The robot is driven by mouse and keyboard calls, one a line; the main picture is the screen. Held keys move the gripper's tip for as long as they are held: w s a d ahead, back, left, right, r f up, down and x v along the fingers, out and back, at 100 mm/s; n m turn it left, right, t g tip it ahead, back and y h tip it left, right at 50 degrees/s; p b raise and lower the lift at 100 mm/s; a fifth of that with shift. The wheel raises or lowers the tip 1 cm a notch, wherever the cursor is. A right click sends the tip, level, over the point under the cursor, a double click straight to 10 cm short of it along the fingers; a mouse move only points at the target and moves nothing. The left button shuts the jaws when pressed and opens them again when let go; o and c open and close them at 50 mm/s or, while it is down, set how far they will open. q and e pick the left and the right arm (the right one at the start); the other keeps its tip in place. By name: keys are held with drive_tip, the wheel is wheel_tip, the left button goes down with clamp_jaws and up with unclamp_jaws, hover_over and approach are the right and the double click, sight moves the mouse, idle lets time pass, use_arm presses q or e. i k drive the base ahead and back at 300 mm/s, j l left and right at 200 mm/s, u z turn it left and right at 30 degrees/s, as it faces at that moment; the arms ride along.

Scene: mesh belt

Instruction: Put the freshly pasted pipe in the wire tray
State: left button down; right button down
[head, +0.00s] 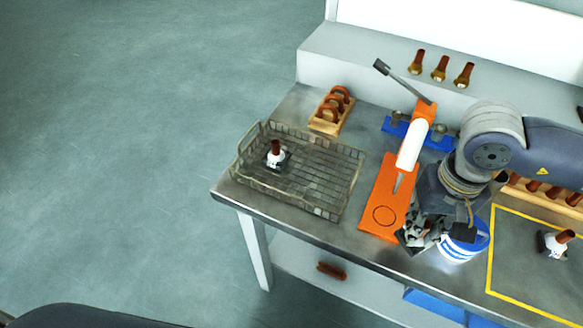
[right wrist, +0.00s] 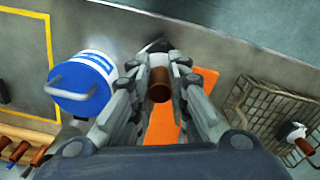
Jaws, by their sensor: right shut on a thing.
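The wire tray (head: 330,213) sits at the left end of the bench. One pipe (head: 276,150) stands in it, with a brown top, a white collar and a dark base. My right gripper (head: 418,236) is beside the front of the orange stand, left of the blue and white tub. In the right wrist view its fingers are shut around a pipe (right wrist: 159,84), whose round brown end faces the camera. That pipe's lower part is hidden. The tray (right wrist: 262,108) also shows at the right of that view. My left gripper is not in view.
The orange stand (head: 373,218) carries a white tube and a lever. The tub (head: 462,246) stands close to my right gripper. Another pipe (head: 556,242) stands inside the yellow outline (head: 490,262). A wooden rack (head: 326,122) is behind the tray. Much of the tray floor is free.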

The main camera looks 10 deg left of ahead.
sight(323, 179)
drive_tip(key=l+u, duration=0.1)
drive_tip(key=u, duration=0.25)
drive_tip(key=l+u, duration=0.15)
drive_tip(key=u, duration=0.25)
drive_tip(key=k+u, duration=0.1)
drive_tip(key=u, duration=0.25)
drive_tip(key=l, duration=0.7)
drive_tip(key=i, duration=0.1)
